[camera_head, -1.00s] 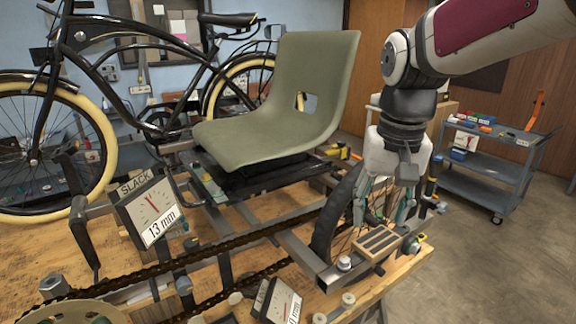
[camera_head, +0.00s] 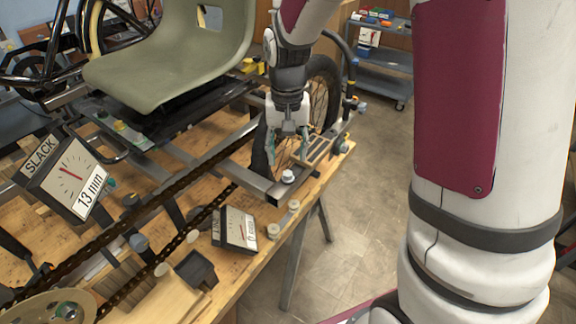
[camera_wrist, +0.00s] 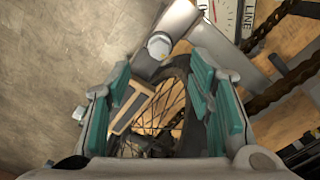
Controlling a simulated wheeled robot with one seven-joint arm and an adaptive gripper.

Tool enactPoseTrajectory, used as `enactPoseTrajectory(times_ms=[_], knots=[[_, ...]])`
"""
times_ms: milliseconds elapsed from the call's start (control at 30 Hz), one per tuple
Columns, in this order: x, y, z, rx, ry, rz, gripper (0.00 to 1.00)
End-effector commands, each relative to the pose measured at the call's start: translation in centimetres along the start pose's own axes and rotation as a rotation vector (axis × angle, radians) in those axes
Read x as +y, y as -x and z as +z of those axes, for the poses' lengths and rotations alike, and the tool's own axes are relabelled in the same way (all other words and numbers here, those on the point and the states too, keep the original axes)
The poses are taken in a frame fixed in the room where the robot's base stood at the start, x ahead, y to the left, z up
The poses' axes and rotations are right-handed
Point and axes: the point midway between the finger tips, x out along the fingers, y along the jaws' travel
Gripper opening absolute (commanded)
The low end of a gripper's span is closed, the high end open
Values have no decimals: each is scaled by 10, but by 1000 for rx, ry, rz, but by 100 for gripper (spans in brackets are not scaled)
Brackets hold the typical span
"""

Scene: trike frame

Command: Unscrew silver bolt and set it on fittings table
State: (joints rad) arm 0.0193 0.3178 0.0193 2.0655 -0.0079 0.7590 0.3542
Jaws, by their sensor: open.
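A silver hex-headed bolt (camera_head: 288,176) stands on the front corner of the grey metal frame. In the wrist view its head (camera_wrist: 159,46) lies beyond the fingertips, at the upper middle, with no finger touching it. My gripper (camera_head: 288,148) points down near the spoked wheel, behind the bolt in the head view. In the wrist view its teal-padded fingers (camera_wrist: 160,90) are wide apart with nothing held between them. A grey cart (camera_head: 384,62) with coloured items on top stands at the back; I cannot tell whether it is the fittings table.
The wheel (camera_head: 325,88) and a slatted wooden piece (camera_head: 321,149) are close to my gripper. A dial gauge (camera_head: 236,230) and a SLACK gauge (camera_head: 70,178) stand left of the bolt. The green seat (camera_head: 165,60) is behind. Open floor (camera_head: 370,190) lies right of the workbench.

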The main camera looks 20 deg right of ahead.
Motion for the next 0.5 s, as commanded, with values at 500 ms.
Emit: enactPoseTrajectory(times_ms=[500], knots=[[0,-57,0,0,0,0,48]])
